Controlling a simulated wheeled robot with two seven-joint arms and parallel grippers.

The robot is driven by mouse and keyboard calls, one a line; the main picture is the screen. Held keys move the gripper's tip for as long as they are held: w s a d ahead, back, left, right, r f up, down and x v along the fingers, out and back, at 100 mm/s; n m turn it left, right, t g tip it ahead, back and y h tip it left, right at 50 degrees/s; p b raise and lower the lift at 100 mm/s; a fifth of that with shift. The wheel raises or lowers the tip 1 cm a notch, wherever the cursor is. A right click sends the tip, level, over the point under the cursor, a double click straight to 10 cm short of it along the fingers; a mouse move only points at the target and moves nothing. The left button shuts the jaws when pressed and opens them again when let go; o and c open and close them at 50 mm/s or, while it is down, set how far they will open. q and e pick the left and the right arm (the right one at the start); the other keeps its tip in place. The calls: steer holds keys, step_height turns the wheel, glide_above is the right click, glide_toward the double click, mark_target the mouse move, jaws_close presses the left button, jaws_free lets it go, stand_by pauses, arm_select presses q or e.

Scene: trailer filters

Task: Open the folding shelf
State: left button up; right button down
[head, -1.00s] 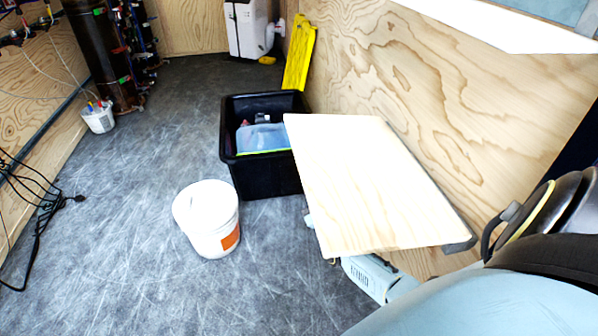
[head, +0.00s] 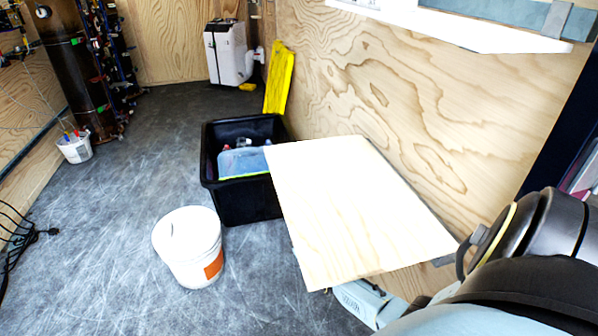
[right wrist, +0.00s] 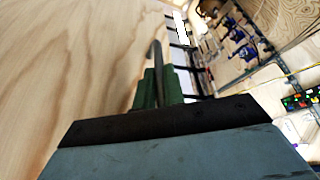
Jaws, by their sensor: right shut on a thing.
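The folding shelf (head: 355,205) is a pale plywood panel standing out from the plywood side wall, about level, with its top face toward the head camera. In the right wrist view, the shelf's wood face (right wrist: 65,65) fills the left side. My right gripper (right wrist: 158,80) shows there with its green fingers shut on a thin, dark-edged part along the shelf's edge. In the head view, the fingers are hidden under or behind the shelf; only my pale blue arm (head: 362,300) shows below its near edge. My left gripper is not in view.
A white bucket (head: 187,247) stands on the grey floor left of the shelf. A black crate (head: 245,200) holding items sits beside and partly behind the shelf. A yellow panel (head: 279,78) leans on the wall. Open floor lies to the left.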

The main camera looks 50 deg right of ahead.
steer(key=shift+s+d+f, duration=0.15)
steer(key=shift+d+f, duration=0.05)
steer(key=shift+f, duration=0.05)
steer(key=c, duration=1.5)
jaws_free()
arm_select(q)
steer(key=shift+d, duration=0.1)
arm_select(e)
steer(key=shift+a, duration=0.1)
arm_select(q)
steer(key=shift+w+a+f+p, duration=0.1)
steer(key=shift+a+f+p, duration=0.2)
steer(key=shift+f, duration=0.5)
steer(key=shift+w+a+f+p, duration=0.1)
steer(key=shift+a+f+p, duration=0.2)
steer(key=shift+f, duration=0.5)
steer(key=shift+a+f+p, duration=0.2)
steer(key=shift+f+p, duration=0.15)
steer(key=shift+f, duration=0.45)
arm_select(e)
steer(key=v, duration=1.3)
steer(key=shift+s, duration=0.15)
